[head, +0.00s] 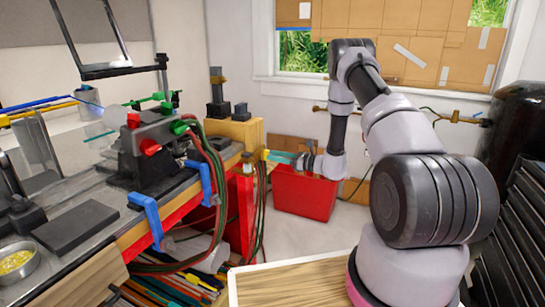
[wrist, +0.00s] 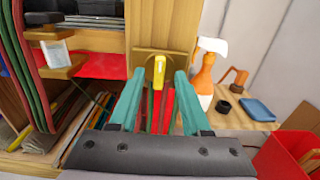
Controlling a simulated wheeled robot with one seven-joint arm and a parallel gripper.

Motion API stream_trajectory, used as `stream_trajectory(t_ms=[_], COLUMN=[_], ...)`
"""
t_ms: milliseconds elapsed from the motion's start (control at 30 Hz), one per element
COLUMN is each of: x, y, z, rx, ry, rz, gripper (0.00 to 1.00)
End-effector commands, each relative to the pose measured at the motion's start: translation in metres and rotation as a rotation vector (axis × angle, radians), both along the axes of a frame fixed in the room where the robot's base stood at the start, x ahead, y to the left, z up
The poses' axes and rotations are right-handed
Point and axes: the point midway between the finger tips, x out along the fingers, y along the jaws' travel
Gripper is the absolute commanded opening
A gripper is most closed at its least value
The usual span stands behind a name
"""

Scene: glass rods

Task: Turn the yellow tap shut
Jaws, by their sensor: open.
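The yellow tap (wrist: 159,72) sits on a brass plate (wrist: 144,62) fixed to a wooden post, with its handle pointing down in the wrist view. Red tubes hang below it. My gripper (wrist: 159,80) is open, its two teal fingers on either side of the tap handle, with a gap showing on both sides. How far the fingertips are from the tap in depth is hard to tell. In the head view my gripper (head: 281,157) reaches left to the bench end, where the tap shows only as a small yellow spot (head: 264,154).
A red bin (head: 305,196) stands on the floor below my arm. Red and green hoses (head: 212,165) hang at the bench end. An orange and white bottle (wrist: 206,75) stands right of the post. A blue clamp (head: 147,218) grips the bench edge.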

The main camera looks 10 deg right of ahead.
Motion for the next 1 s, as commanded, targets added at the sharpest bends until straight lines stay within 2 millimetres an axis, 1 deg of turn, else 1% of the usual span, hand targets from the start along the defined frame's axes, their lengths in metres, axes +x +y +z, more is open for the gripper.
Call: stream_trajectory(t_ms=[33, 167, 467, 500, 567, 600, 1000], x=[0.0031, 0.008, 0.0094, 0.0094, 0.0093, 0.0092, 0.0093], y=[0.0048, 0.0116, 0.0127, 0.0127, 0.0128, 0.0127, 0.0125], z=[-0.0004, -0.0003, -0.0002, -0.0002, -0.0002, -0.0002, 0.0], rx=[-0.001, -0.001, -0.001, -0.001, 0.0, 0.001, 0.024], ry=[0.001, 0.0, 0.001, 0.001, 0.0, 0.001, 0.032], rz=[0.001, 0.001, -0.001, -0.001, -0.001, -0.001, -0.001], gripper=[0.47, 0.47, 0.47, 0.32, 0.09, 0.0, 0.0])
